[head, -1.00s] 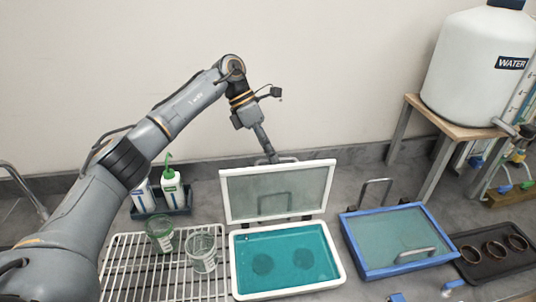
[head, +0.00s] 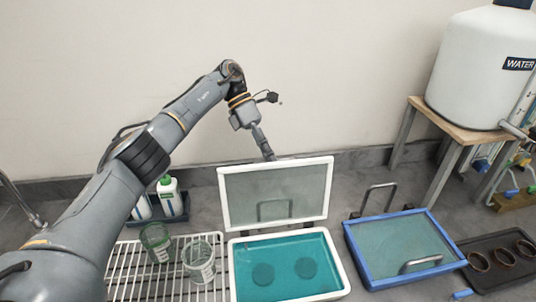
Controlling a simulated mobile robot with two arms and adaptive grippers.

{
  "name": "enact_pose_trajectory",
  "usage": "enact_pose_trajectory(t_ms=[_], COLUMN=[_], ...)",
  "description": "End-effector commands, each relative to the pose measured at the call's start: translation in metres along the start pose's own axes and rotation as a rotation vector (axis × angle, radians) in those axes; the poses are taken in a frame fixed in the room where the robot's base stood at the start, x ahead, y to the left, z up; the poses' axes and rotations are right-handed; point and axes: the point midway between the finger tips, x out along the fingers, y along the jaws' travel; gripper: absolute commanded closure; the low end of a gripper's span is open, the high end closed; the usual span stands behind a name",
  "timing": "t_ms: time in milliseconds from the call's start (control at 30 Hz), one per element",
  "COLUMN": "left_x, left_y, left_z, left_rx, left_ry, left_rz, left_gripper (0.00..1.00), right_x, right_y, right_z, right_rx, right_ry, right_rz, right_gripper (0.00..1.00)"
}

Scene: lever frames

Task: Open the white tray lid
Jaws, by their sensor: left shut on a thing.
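The white tray (head: 234,272) holds teal liquid with two round dark shapes in it. Its white-framed lid (head: 222,200) with a greyish clear panel stands raised, nearly upright, at the tray's back edge. My left gripper (head: 268,156) is at the top edge of the lid, from behind, and is shut on the lid's handle. The handle itself is mostly hidden behind the lid's frame; a handle shape shows faintly through the panel. My right gripper is not in view.
A blue-framed tray with a shut lid (head: 402,246) stands to the right, a dark tray with rings (head: 500,275) beyond it. A wire rack (head: 125,270) with two beakers (head: 199,262) is at the left. A water tank (head: 478,75) stands on a wooden stand at the back right.

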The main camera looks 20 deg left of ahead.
Motion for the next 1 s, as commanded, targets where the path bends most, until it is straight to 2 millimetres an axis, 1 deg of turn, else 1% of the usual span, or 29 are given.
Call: enact_pose_trajectory(t_ms=[33,67,100,133,167,367,467,567,900,1000], left_x=[0.009,0.009,0.009,0.008,0.008,0.005,0.003,-0.003,-0.05,-0.06], left_y=[0.004,0.004,0.004,0.004,0.003,0.002,0.001,-0.004,-0.039,-0.047], left_z=[-0.005,-0.005,-0.005,-0.005,-0.005,-0.003,-0.002,0.001,0.022,0.026], left_rx=[-0.012,-0.012,-0.011,-0.011,-0.01,-0.006,-0.005,-0.004,-0.004,-0.007], left_ry=[0.02,0.02,0.019,0.018,0.017,0.011,0.009,0.008,0.01,0.012], left_rz=[-0.004,-0.004,-0.005,-0.005,-0.004,-0.003,-0.002,-0.002,-0.002,-0.002], left_gripper=[1.0,0.84,0.76,0.69,0.66,0.66,0.66,0.66,0.66,0.66], right_x=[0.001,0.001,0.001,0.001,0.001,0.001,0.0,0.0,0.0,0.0], right_y=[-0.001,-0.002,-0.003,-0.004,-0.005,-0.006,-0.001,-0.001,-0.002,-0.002], right_z=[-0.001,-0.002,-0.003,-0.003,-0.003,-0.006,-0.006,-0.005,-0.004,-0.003], right_rx=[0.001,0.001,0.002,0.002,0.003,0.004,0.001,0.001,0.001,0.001], right_ry=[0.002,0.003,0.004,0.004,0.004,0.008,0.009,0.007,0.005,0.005], right_rz=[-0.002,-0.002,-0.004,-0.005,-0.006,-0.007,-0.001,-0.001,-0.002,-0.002], right_gripper=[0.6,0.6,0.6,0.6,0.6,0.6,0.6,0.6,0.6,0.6])
